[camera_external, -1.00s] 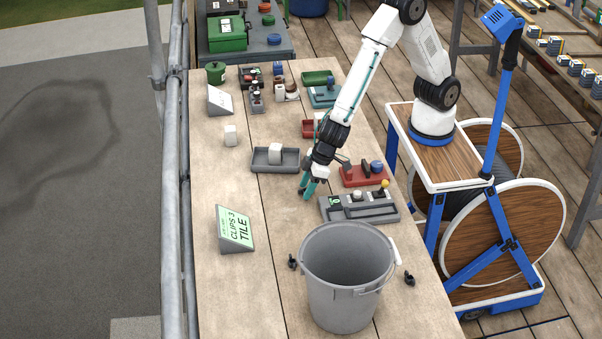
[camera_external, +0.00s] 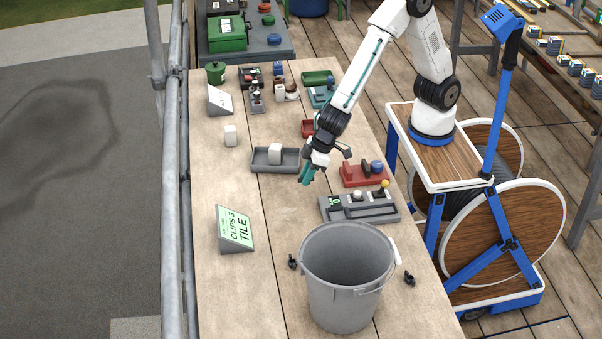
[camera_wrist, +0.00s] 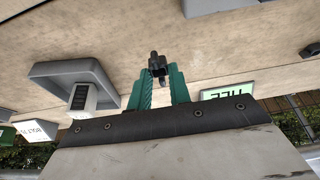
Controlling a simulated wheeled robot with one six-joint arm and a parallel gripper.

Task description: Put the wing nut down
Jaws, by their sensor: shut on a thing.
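My gripper (camera_external: 307,177) has teal fingers and hangs over the table, just right of the grey tray with a white block. In the wrist view my gripper (camera_wrist: 158,76) is shut on a small dark wing nut (camera_wrist: 156,62), which sticks out past the fingertips. In the external view the held wing nut is too small to make out. Two similar dark pieces lie on the table, one left of the bucket (camera_external: 292,262) and one right of it (camera_external: 409,279).
A grey bucket (camera_external: 343,312) stands at the table's front. A green-faced sign (camera_external: 236,231) stands to its left. The grey tray (camera_external: 262,167), a red tray (camera_external: 364,181) and a grey holder (camera_external: 385,211) lie near my gripper. Bare wood lies between sign and holder.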

